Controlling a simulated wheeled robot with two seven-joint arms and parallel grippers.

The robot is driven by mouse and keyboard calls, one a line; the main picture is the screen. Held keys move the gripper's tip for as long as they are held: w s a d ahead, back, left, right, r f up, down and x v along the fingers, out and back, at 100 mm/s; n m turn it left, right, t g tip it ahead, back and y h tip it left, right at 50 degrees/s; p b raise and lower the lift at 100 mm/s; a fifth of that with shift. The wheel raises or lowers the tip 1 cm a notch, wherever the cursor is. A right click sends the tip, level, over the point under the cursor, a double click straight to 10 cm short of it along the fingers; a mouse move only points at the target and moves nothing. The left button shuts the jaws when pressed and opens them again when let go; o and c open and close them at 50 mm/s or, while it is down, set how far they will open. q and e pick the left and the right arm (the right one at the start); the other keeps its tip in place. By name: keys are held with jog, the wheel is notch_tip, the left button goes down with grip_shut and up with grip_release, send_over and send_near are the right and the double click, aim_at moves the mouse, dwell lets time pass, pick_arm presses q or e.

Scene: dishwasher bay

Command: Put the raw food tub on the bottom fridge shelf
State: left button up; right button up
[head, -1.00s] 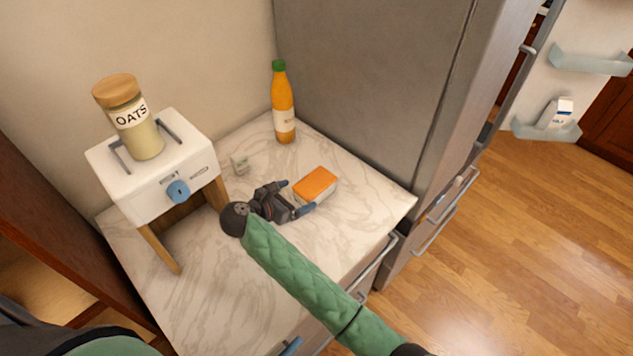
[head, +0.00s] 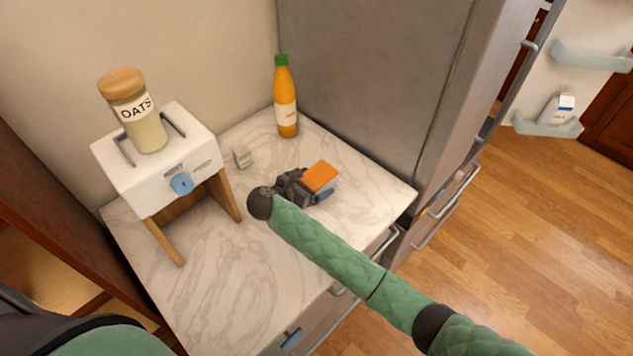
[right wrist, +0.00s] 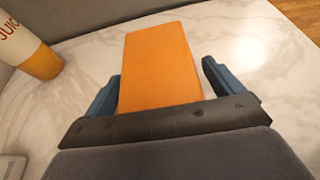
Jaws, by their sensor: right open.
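The tub with an orange lid (head: 321,176) sits on the marble counter beside the fridge. It also shows in the right wrist view (right wrist: 160,70), reaching between my fingers. My right gripper (head: 312,188) is open with its blue-tipped fingers on either side of the tub; in the wrist view (right wrist: 160,85) a gap shows on the right side. The grey fridge (head: 370,90) stands right of the counter with its door swung open. Its inner shelves are hidden from this angle. My left gripper is not in view.
An orange juice bottle (head: 286,105) stands behind the tub. A small pale box (head: 243,157) lies left of it. A white toaster-like appliance on wooden legs (head: 155,165) holds an oats jar (head: 138,115). The fridge door (head: 590,25) carries a carton (head: 559,108). Wooden floor lies clear at right.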

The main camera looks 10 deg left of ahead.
jog(key=c, duration=1.3)
jog(key=shift+r, duration=0.1)
jog(key=shift+c, duration=0.2)
